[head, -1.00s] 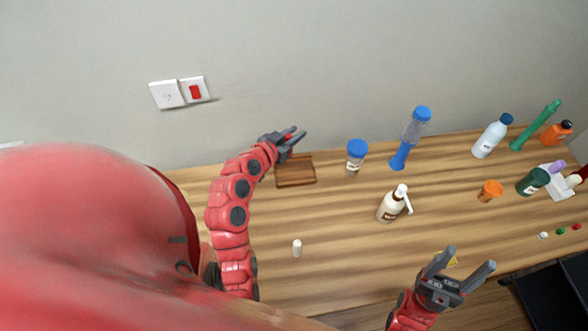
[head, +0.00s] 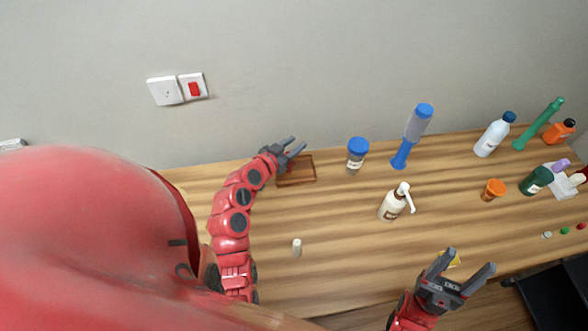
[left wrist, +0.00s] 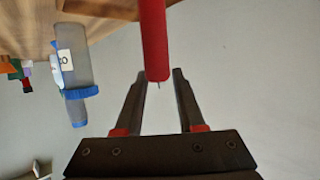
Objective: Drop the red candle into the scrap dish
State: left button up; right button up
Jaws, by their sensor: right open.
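The red candle (left wrist: 154,40) shows in the left wrist view, its wick end close to my left fingertips and its body stretching away toward the table. Narrow gaps show between it and both fingers. I cannot tell whether its far end touches anything. My left gripper (head: 291,147) is open above the back part of the scrap dish, and it also shows in the left wrist view (left wrist: 159,76). The scrap dish (head: 298,181) is a square brown wooden tray at the table's back edge. I cannot make out the candle in the head view. My right gripper (head: 468,268) is open and empty near the front edge.
A blue-lidded jar (head: 355,158) stands right of the dish, with a blue-and-clear bottle (head: 413,135) beyond it. A white pump bottle (head: 394,204) stands mid-table. A small white cylinder (head: 297,247) stands in front of the dish. Several bottles crowd the right end.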

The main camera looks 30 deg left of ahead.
pick_arm(q)
jog(key=shift+o, duration=1.4)
jog(key=b+v, duration=0.1)
jog(key=v, duration=1.1)
